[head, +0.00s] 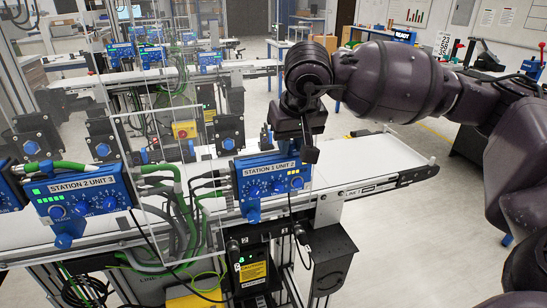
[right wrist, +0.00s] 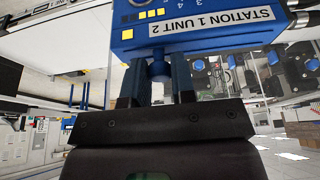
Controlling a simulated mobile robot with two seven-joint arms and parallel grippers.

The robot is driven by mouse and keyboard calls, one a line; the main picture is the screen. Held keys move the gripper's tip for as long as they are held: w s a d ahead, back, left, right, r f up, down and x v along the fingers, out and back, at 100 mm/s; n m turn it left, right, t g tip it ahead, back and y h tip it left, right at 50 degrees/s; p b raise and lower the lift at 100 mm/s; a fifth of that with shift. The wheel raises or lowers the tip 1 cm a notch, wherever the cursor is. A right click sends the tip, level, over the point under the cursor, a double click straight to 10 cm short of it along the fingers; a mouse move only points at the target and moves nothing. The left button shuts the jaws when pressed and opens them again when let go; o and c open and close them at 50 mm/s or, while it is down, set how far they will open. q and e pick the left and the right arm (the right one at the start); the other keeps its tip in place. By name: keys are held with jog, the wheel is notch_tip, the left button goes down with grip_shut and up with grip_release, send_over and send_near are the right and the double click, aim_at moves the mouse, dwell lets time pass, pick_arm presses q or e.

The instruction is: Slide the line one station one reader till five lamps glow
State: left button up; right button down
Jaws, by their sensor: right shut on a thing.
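The station 1 reader, a blue box labelled "STATION 1 UNIT 2" (head: 268,182), is mounted at the edge of the nearest conveyor (head: 375,155) in the head view. Its label also shows in the right wrist view (right wrist: 212,26), with small square lamps (right wrist: 152,13) beside it. Some lamps are yellow; I cannot tell exactly how many are lit. My right gripper (right wrist: 158,80) has a finger on each side of a blue knob below the box (right wrist: 158,67) and is shut on it. In the head view my wrist stands over the reader and the fingertips are hidden. My left gripper is out of view.
A similar blue box, "STATION 2 UNIT 3" (head: 80,188), with green lit lamps, stands to the left. Green and black cables (head: 180,215) hang between the boxes. A clear guard panel (head: 165,170) stands close by. Another conveyor (head: 150,75) with blue boxes runs behind.

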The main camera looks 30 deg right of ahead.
jog(key=shift+f+b, duration=0.15)
jog(key=shift+b, duration=0.2)
dwell(0.6)
dwell(0.5)
jog(key=shift+f+b, duration=0.15)
jog(key=shift+b, duration=0.15)
dwell(0.6)
jog(key=shift+f+b, duration=0.15)
jog(key=shift+b, duration=0.15)
dwell(0.4)
jog(key=c, duration=0.9)
grip_release()
jog(key=shift+o, duration=0.2)
